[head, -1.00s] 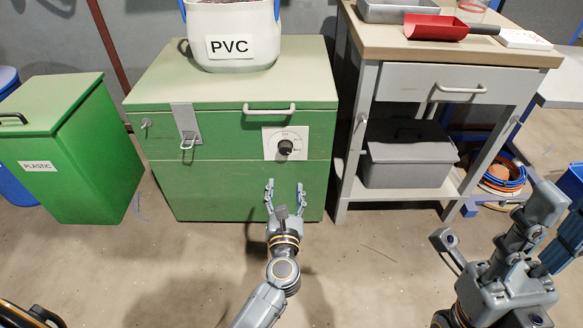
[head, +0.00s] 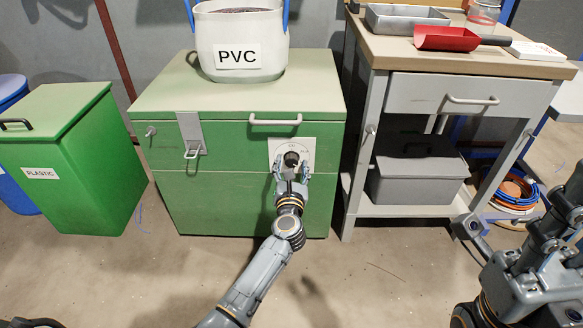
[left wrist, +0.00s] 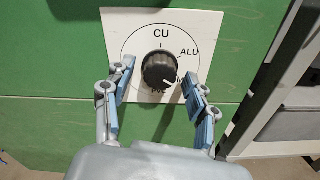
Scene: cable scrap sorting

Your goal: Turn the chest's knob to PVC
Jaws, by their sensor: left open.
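The green chest (head: 225,205) stands ahead in the head view, with a white dial plate (head: 308,146) on its front. The black knob (head: 291,158) sits on this plate; it is large in the left wrist view (left wrist: 158,66). There its white mark points to the lower right. CU is at the top, ALU at the upper right; an M label at the right and the bottom label are partly hidden. My left gripper (head: 291,169) is open, its fingers on either side of the knob; contact is unclear. My right gripper (head: 512,225) is open and empty at the right.
A white PVC bucket (head: 240,30) stands on the chest lid. The chest has a hasp (head: 192,150) and a lid handle (head: 275,122). A green PLASTIC bin (head: 85,190) is left, a workbench (head: 390,58) right. The floor in front is clear.

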